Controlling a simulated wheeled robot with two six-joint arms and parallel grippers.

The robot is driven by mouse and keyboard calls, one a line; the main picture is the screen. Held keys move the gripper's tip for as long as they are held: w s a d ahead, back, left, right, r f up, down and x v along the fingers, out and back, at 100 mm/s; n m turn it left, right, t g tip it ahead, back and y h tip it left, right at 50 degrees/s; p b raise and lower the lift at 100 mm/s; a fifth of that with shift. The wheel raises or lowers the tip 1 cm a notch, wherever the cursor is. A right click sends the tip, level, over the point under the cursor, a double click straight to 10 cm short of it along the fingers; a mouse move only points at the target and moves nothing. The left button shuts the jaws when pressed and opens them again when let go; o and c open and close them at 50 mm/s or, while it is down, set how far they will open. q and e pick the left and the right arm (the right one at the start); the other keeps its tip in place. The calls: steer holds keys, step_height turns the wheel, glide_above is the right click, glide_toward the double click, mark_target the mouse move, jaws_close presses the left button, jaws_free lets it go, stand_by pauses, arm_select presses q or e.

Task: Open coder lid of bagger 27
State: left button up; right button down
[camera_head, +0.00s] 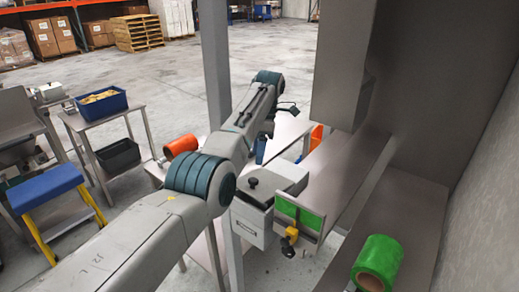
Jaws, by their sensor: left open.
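A grey box-shaped unit (254,224) with a small pale label on its front stands right of my left arm. It looks like the coder. Its dark top plate (266,182) carries a black knob and seems to lie flat and closed. I cannot read a bagger number. My left gripper (289,108) is beyond and above the box, at the far end of my left arm, apart from it and small in view. It is open, with nothing seen between its fingers. My arm hides part of the area left of the box. My right gripper is not in view.
A green plate (300,214) with a yellow fitting sits right of the box. A green film roll (378,263) lies at lower right. A grey post (214,60) and steel machine body (345,70) stand close. An orange roll (181,146) and blue-bin table (102,104) are left.

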arm_select(q)
steer(key=shift+p+v, duration=0.3)
steer(key=shift+v, duration=1)
steer(key=shift+c, duration=0.4)
